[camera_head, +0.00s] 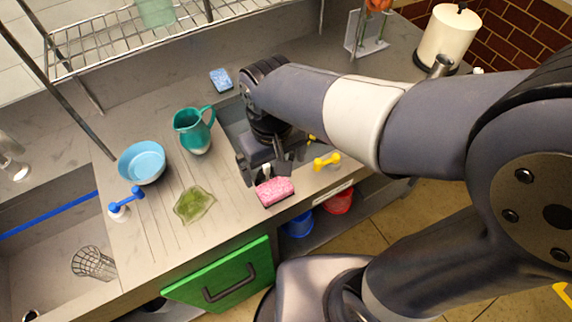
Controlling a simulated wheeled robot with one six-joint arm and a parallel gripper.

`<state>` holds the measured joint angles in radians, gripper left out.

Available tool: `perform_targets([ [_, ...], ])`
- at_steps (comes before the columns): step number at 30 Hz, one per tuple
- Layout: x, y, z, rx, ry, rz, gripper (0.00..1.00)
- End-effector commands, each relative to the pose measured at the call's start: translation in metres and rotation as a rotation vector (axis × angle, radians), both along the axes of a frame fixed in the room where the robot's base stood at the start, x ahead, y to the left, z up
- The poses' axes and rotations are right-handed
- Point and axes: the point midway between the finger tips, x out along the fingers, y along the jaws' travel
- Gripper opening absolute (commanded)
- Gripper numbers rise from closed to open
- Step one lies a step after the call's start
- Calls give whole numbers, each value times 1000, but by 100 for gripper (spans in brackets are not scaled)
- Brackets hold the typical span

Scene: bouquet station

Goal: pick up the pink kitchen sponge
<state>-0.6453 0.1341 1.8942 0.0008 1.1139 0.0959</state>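The pink kitchen sponge (275,191) lies on the counter near its front edge, with a darker layer along its lower side. My gripper (265,173) is just behind the sponge in the picture, pointing down, with its fingers apart. The fingertips are close to the sponge's far edge; I cannot tell whether they touch it. A small pale thing shows between the fingers, too small to identify.
A yellow-handled item (327,162) lies right of the sponge. A green leaf-shaped dish (194,205), teal pitcher (193,132), blue bowl (142,163) and blue sponge (221,80) are to the left. An open green drawer front (222,277) is below the counter.

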Motion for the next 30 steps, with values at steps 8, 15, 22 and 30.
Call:
perform_targets([
  [8,0,0,-38,-3,4,0,98],
  [15,0,0,-58,-1,0,0,98],
  [22,2,2,-83,-3,4,-1,98],
  [30,2,3,-107,-1,0,-1,98],
])
